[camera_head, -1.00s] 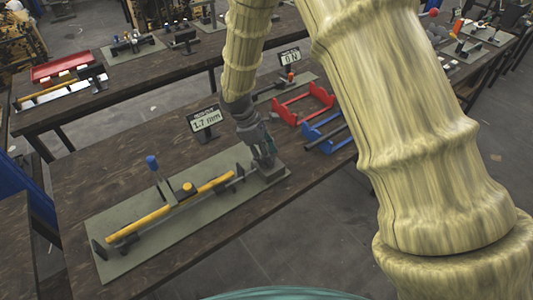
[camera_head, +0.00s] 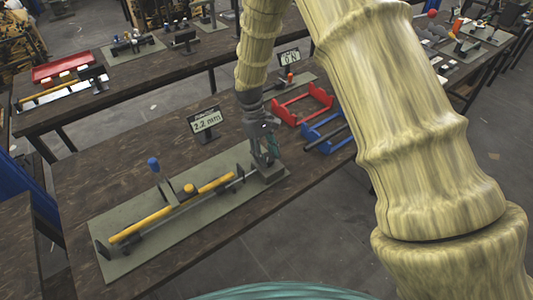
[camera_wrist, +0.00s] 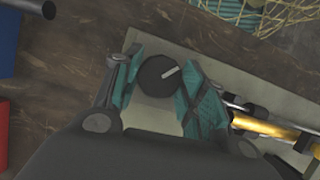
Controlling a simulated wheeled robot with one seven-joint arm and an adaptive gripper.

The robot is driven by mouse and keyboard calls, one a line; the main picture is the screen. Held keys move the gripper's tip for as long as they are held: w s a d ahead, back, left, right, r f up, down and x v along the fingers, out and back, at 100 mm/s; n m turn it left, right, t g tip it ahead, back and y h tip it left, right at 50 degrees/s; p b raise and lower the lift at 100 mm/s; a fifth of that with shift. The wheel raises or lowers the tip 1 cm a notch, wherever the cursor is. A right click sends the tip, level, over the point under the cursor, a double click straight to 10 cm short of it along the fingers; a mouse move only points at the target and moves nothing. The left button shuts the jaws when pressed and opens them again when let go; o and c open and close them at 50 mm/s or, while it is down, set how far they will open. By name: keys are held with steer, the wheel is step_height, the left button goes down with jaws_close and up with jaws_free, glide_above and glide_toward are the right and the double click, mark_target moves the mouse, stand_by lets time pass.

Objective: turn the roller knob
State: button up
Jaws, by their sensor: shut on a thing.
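The roller knob (camera_wrist: 157,77) is round and black with a pale mark on its top in the wrist view. My gripper (camera_wrist: 160,84) has its two teal-padded fingers closed on either side of the knob. In the head view my gripper (camera_head: 268,162) points down at the right end of a grey-green base plate (camera_head: 205,228) and hides the knob. A display sign (camera_head: 206,122) behind the plate reads 2.2 mm.
Red (camera_head: 304,104) and blue (camera_head: 326,134) cradles stand to the right on the same wooden table. A second sign (camera_head: 289,57) behind them seems to read 0 N. Other tables with presses and a red tray (camera_head: 67,67) stand farther back. The table left of the plate is bare.

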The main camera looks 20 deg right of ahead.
steer(key=shift+m, duration=0.5)
steer(key=o, duration=1)
steer(key=v, duration=1.2)
steer(key=shift+d, duration=0.25)
